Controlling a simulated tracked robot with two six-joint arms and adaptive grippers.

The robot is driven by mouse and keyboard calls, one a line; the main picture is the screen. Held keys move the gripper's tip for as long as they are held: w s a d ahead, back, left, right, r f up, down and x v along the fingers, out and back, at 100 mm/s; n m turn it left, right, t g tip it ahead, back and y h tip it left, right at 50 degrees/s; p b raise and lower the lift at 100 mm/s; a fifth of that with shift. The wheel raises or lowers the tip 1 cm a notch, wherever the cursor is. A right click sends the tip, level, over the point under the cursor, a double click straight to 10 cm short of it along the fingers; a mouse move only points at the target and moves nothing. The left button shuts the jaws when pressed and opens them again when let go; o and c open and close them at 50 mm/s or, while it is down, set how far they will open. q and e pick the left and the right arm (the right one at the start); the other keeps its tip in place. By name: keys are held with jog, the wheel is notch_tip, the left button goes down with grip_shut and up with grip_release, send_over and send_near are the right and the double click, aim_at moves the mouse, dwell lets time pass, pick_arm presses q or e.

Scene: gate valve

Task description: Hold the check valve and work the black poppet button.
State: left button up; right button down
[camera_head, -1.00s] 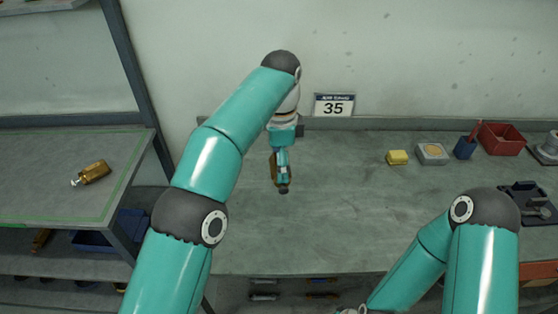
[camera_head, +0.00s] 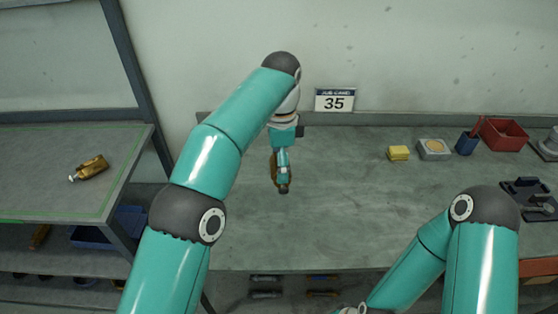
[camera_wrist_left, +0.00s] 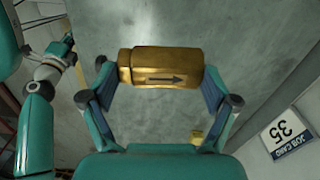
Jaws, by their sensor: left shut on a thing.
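The check valve is a brass hex body with a black arrow on its side (camera_wrist_left: 160,67). My left gripper (camera_head: 282,180) is shut on it, with one finger pad at each end in the left wrist view. In the head view only a brown sliver of the valve (camera_head: 274,167) shows beside the fingers, above the bench. I cannot make out the black poppet button. My right gripper (camera_wrist_left: 65,48) is small at the upper left of the left wrist view, apart from the valve; its jaws are unclear.
A second brass fitting with a pale tip (camera_head: 88,169) lies on the left table. A yellow block (camera_head: 398,152), a grey block (camera_head: 433,149), a blue cup (camera_head: 466,144) and a red bin (camera_head: 503,134) stand at the bench's back right. The bench middle (camera_head: 350,200) is clear.

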pick_arm(q)
jog(key=shift+f+b, duration=2.75)
jog(key=shift+f, duration=1.35)
jog(key=shift+f+b, duration=1.4)
jog(key=shift+f, duration=0.9)
dwell(1.3)
